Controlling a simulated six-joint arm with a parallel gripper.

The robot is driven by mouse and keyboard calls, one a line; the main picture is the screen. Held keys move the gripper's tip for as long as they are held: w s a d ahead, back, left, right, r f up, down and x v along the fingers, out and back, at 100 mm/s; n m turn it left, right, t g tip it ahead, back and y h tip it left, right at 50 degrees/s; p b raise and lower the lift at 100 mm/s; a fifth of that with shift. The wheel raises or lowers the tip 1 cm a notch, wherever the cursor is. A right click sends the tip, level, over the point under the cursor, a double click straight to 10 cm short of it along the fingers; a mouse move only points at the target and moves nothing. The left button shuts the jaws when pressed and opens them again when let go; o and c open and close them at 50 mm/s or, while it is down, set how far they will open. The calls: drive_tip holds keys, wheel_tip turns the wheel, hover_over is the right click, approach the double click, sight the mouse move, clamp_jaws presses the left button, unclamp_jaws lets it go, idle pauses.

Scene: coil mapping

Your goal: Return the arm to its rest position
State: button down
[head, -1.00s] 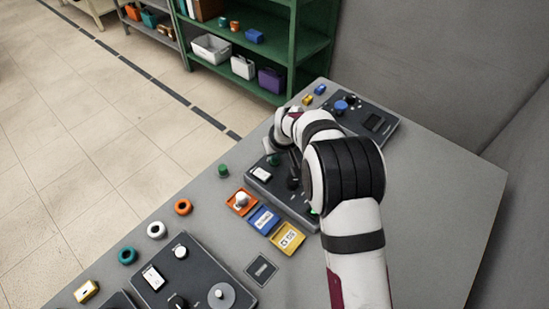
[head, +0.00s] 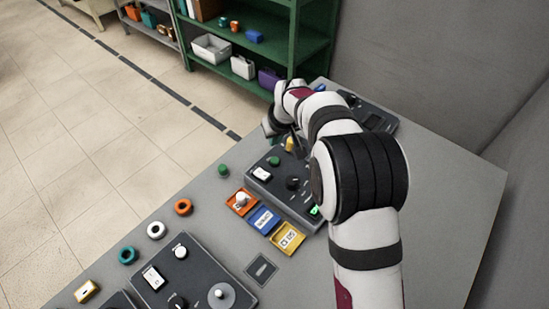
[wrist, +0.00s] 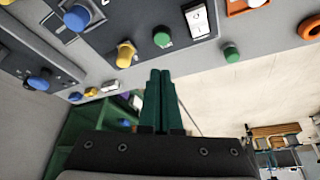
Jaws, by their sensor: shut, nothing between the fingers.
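My gripper shows in the wrist view as two dark green fingers (wrist: 160,102) pressed together, with nothing between them. In the head view my white and black arm reaches over the table, and its wrist end is above the far part of the middle dark control panel (head: 285,187). The fingers are mostly hidden there. The wrist view shows the panel's green button (wrist: 162,36), yellow knob (wrist: 125,53) and white switch (wrist: 197,19) beyond the fingertips, apart from them.
Orange, blue and yellow trays (head: 287,238) lie beside the panel. Several coloured rings, including an orange one (head: 183,207), lie along the left edge. Another control panel (head: 190,280) is in front. A green shelf (head: 262,60) stands behind the table. The table's right side (head: 450,190) is clear.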

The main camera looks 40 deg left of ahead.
drive_tip(key=s+d+r+m+h, duration=0.1)
drive_tip(key=s+d+r+m, duration=0.2)
drive_tip(key=d, duration=0.7)
drive_tip(key=s+d+r+m+g, duration=0.1)
drive_tip(key=d+r+m, duration=0.3)
drive_tip(key=d, duration=0.5)
drive_tip(key=s+d+r+m+h, duration=0.15)
drive_tip(key=d+r, duration=0.35)
drive_tip(key=d, duration=0.5)
drive_tip(key=s+d+f+m, duration=0.1)
drive_tip(key=s+d+m, duration=0.3)
drive_tip(key=s, duration=0.5)
drive_tip(key=s+d+m+g, duration=0.1)
drive_tip(key=s+d+m, duration=0.4)
drive_tip(key=s+d, duration=0.3)
drive_tip(key=shift+s+f+g, duration=0.3)
drive_tip(key=shift+s+f, duration=0.05)
drive_tip(key=shift+s, duration=0.3)
